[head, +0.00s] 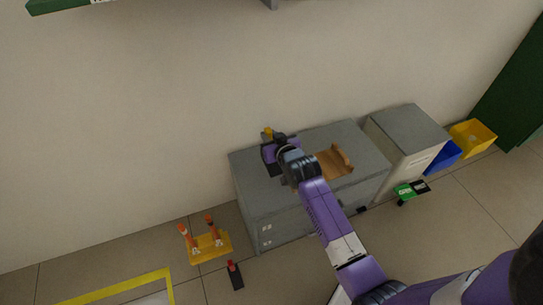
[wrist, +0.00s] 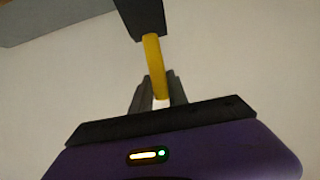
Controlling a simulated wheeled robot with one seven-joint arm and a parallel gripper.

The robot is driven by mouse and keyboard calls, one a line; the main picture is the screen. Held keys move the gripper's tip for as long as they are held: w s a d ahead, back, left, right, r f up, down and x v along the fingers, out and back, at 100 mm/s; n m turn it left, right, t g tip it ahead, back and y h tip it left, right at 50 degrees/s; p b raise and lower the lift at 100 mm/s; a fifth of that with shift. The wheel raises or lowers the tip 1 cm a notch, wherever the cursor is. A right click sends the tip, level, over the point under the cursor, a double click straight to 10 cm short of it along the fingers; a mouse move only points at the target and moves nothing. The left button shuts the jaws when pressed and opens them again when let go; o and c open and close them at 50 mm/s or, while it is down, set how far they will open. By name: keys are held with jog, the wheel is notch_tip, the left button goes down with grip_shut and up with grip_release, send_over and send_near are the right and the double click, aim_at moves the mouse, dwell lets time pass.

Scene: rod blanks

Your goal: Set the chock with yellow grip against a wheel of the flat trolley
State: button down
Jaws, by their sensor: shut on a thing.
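My gripper (wrist: 157,88) is shut on the yellow grip (wrist: 152,60) of the chock. The chock's dark body (wrist: 141,16) points away from the fingers and is cut off by the top of the wrist view. In the head view my gripper (head: 271,143) is above the left part of the grey cabinet top, near the wall, with a bit of the yellow grip (head: 268,131) showing. I cannot tell whether the chock touches anything. I cannot make out the flat trolley for certain in either view.
A brown wooden holder (head: 337,162) sits on the grey cabinet (head: 284,221). On the floor are a yellow stand with orange posts (head: 211,249), a dark piece with a red grip (head: 235,275) and a green-and-black object (head: 407,191). Yellow (head: 475,138) and blue (head: 443,155) bins stand right.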

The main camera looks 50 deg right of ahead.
aim_at(274, 170)
notch_tip(274, 170, down, 9)
jog(key=shift+r+b, duration=0.2)
jog(key=shift+b, duration=0.7)
jog(key=shift+f, duration=0.2)
jog(key=c, duration=1.3)
grip_release()
